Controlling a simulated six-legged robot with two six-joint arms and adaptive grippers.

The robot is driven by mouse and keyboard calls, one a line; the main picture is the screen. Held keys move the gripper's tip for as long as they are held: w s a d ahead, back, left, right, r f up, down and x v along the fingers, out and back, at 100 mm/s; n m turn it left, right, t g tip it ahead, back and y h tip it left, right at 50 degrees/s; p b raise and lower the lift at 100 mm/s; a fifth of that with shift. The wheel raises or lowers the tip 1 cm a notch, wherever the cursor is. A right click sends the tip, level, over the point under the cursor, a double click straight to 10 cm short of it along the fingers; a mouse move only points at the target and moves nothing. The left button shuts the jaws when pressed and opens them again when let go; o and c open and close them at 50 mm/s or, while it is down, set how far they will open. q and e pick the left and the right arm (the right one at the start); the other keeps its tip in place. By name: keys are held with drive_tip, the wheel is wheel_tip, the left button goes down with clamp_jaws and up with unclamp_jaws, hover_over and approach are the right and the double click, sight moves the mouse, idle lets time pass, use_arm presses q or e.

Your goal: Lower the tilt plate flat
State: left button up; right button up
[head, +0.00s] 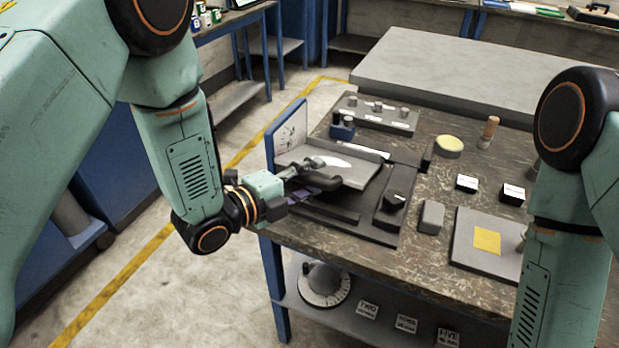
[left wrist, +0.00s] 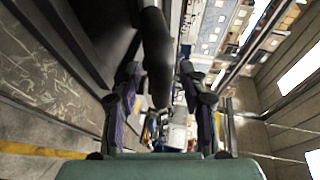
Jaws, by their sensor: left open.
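The tilt plate (head: 358,173) is a grey slab on a dark base at the left edge of the bench. It looks slightly tilted, but its exact angle is hard to tell. A dark rounded handle (head: 325,183) sticks out from its near left side. My left gripper (head: 312,177) is open at this handle. In the left wrist view the dark handle (left wrist: 156,58) extends between the two fingers of the left gripper (left wrist: 160,85), with gaps visible beside it. An upright angle-scale plate (head: 291,130) stands behind. My right gripper is outside the view.
A dark knob block (head: 395,198) and a small grey block (head: 431,217) lie right of the plate. A grey board with a yellow square (head: 487,240) is farther right. A tray with pegs (head: 378,117) stands behind. The floor left of the bench is clear.

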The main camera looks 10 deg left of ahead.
use_arm(q)
drive_tip(key=shift+s, duration=0.1)
drive_tip(key=c, duration=0.3)
clamp_jaws()
